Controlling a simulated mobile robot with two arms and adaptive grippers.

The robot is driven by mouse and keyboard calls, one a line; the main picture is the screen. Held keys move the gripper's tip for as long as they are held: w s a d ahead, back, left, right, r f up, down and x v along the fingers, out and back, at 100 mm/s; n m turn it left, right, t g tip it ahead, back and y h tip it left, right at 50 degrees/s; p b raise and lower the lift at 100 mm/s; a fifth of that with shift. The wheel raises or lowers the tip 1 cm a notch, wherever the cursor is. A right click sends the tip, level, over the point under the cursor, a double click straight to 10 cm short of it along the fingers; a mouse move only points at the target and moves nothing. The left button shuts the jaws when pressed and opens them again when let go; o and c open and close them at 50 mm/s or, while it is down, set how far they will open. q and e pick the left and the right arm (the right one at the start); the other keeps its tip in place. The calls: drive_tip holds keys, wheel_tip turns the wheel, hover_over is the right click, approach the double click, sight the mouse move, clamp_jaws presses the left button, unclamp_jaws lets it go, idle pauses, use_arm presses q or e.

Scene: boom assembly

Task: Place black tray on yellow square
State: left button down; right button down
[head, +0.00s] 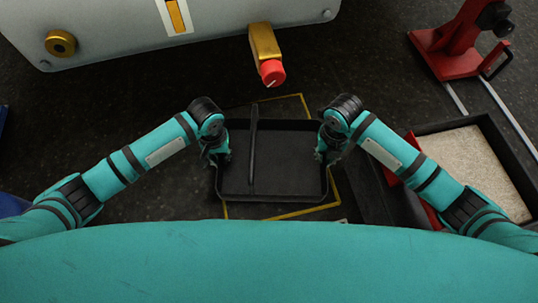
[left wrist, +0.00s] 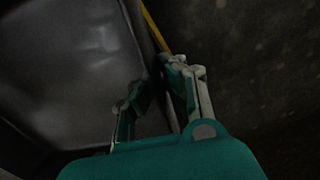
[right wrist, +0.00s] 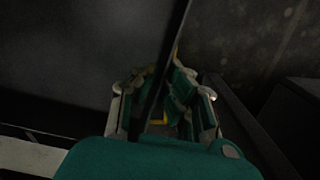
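The black tray (head: 290,160) lies in front of me in the head view, with a raised bar (head: 253,150) across its inside. It covers most of the yellow square (head: 335,190), whose outline shows at the top right, right side and bottom. The tray looks slightly turned against the outline. I cannot tell whether it touches the floor. My left gripper (head: 216,154) is at its left wall, and my right gripper (head: 325,153) at its right wall. In the left wrist view (left wrist: 160,82) and the right wrist view (right wrist: 164,76) fingers straddle the rim. Whether they clamp it is unclear.
A grey machine with a red knob (head: 272,73) stands beyond the tray. A black box of pale grains (head: 470,165) is at the right, near my right arm. A red stand (head: 445,50) is at the top right. Dark floor is free left of the tray.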

use_arm(q)
drive_tip(key=c, duration=1.5)
unclamp_jaws()
drive_tip(key=shift+f, duration=0.25)
use_arm(e)
drive_tip(key=c, duration=1.5)
unclamp_jaws()
drive_tip(key=shift+f, duration=0.2)
use_arm(q)
wheel_tip(320, 180, up, 11)
drive_tip(key=shift+f, duration=0.1)
drive_tip(key=shift+r, duration=0.55)
use_arm(e)
drive_tip(key=shift+r, duration=0.1)
wheel_tip(320, 180, up, 12)
drive_tip(key=shift+f, duration=0.1)
